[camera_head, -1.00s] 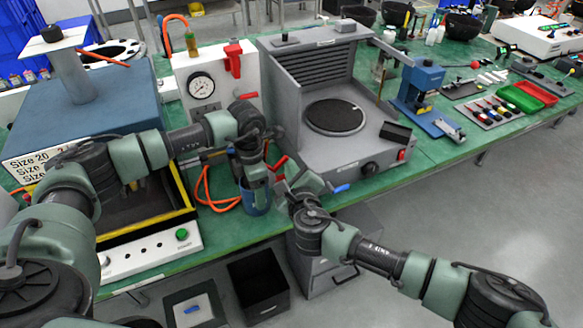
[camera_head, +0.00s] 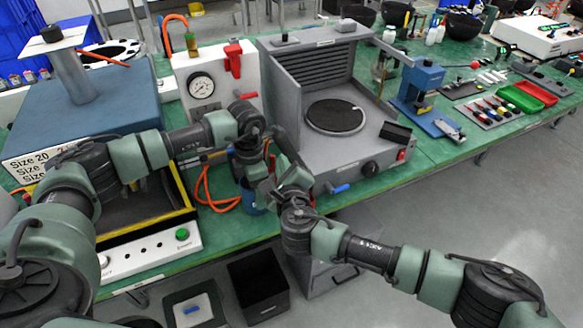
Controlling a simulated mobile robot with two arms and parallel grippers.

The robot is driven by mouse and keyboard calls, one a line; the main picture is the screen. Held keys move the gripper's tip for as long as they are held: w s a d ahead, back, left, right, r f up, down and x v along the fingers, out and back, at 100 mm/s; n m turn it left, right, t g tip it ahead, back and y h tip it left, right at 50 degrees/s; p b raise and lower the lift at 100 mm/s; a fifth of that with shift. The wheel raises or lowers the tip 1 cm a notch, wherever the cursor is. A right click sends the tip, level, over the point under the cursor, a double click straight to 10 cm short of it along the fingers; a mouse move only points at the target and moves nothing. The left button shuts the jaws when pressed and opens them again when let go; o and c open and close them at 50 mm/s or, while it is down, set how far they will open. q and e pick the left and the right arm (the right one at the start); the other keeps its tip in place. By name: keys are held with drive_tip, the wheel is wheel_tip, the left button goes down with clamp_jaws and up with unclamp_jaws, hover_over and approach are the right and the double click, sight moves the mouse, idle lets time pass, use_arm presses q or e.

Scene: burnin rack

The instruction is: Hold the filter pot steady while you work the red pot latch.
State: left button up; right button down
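The blue filter pot (camera_head: 251,203) stands at the front edge of the green bench, left of the grey hotplate station. Only part of its wall shows below my grippers. My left gripper (camera_head: 248,172) points down over the pot's upper part; its fingertips are hidden. A bit of red, seemingly the pot latch (camera_head: 272,161), shows between the two grippers and is mostly covered. My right gripper (camera_head: 272,180) is raised at the right side of the pot, close to the latch. I cannot tell whether it touches the latch or how far its fingers are apart.
A white panel with a gauge (camera_head: 202,88) and red lever (camera_head: 233,60) stands behind. The grey hotplate station (camera_head: 345,150) is close on the right, with a blue-handled valve (camera_head: 340,188) at its front. An orange hose (camera_head: 203,190) lies left. A black bin (camera_head: 260,285) is below.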

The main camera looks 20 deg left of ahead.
use_arm(q)
drive_tip(key=shift+d, duration=0.1)
use_arm(e)
drive_tip(key=shift+s+a+r, duration=0.25)
drive_tip(key=shift+s+a, duration=0.25)
idle(0.3)
drive_tip(key=shift+s, duration=0.1)
use_arm(q)
drive_tip(key=o, duration=1.8)
drive_tip(key=shift+o, duration=0.2)
use_arm(e)
drive_tip(key=f+v, duration=0.2)
drive_tip(key=v, duration=0.7)
drive_tip(key=shift+s+d+f, duration=0.2)
drive_tip(key=shift+s+d, duration=0.05)
drive_tip(key=shift+d, duration=0.1)
